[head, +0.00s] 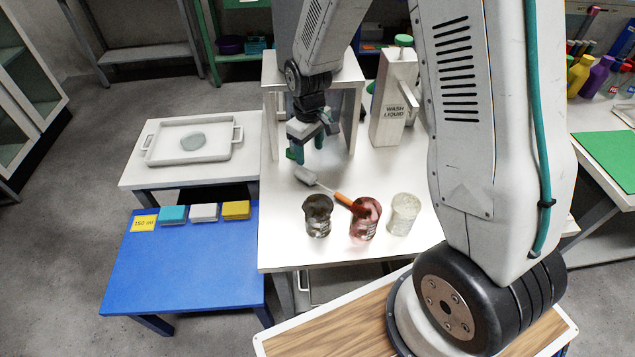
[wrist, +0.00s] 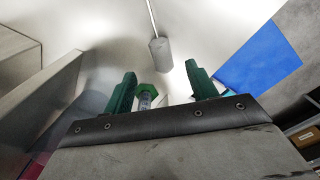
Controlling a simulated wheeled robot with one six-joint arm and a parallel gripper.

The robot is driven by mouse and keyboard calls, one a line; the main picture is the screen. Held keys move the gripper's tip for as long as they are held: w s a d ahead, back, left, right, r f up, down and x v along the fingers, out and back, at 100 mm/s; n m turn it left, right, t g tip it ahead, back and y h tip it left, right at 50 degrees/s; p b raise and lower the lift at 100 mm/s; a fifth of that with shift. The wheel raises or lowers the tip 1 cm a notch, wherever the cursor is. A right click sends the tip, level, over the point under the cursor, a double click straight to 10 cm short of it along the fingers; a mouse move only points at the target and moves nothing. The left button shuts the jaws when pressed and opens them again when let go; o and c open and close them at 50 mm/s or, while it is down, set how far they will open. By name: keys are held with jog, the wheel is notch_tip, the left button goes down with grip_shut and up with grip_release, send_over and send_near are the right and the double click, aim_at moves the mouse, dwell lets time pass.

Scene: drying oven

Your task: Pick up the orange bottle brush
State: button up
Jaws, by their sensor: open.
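The orange bottle brush lies on the white table.
A wash liquid box (head: 392,105) stands right of my gripper. In the wrist view, a green hexagonal piece (wrist: 146,90) shows between the fingers.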

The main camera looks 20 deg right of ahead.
aim_at(309, 174)
jog(key=f, duration=1)
jog(key=shift+w+f, duration=0.25)
jog(key=c, duration=1.1)
jog(key=shift+c, duration=0.2)
jog(key=shift+r, duration=0.15)
notch_tip(309, 174, up, 18)
